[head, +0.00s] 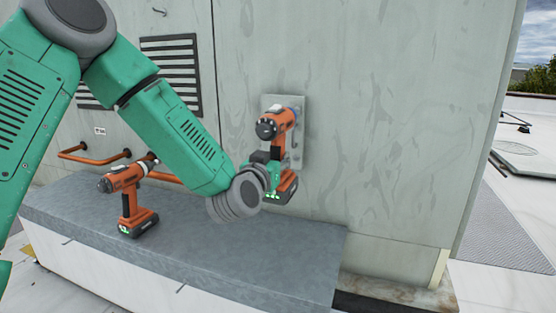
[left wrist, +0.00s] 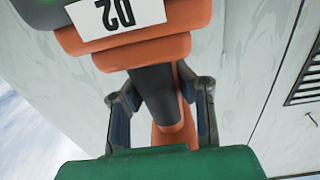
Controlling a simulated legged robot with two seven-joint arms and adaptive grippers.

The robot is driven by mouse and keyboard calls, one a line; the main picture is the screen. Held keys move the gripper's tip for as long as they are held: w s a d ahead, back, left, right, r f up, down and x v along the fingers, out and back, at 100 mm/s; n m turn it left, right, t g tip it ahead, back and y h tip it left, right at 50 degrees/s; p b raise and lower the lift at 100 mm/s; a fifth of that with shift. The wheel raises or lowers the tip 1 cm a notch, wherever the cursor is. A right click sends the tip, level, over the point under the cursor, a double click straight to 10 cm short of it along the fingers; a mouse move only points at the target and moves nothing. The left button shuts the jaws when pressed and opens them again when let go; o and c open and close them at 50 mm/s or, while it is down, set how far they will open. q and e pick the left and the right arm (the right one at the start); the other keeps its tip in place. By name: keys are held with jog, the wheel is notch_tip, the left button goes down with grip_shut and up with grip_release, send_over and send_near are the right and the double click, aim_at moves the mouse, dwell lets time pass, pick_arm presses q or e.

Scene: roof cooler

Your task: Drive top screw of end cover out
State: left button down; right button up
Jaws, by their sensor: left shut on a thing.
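The end cover (head: 271,102) is a small grey plate upright on the pale cabinet wall. My left gripper (head: 268,166) is shut on the handle of an orange and black drill (head: 284,121), held upright in front of the cover. The drill's nose points toward the cover; its tip and the top screw are hidden behind its body, so I cannot tell whether they touch. In the left wrist view my left gripper's fingers (left wrist: 162,112) lie on both sides of the dark handle, and the drill's base (left wrist: 130,48) carries a "D2" label. My right gripper is not in view.
A second orange drill (head: 130,205) stands on the grey ledge (head: 230,250) at left. Copper pipes (head: 92,156) run along the wall behind it. A louvred vent (head: 170,65) is behind my left arm. The ledge's right part is clear.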

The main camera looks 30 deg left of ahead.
pick_arm(q)
jog(key=shift+w+a+r, duration=0.2)
jog(key=shift+w+r, duration=0.15)
jog(key=shift+w, duration=0.35)
dwell(1.1)
jog(key=shift+s+d+f, duration=0.1)
jog(key=shift+s+f, duration=0.15)
jog(key=shift+s, duration=0.15)
dwell(1.4)
jog(key=shift+s+d+f, duration=0.1)
jog(key=shift+s+f, duration=0.05)
jog(key=shift+s, duration=0.2)
jog(key=shift+v, duration=2.95)
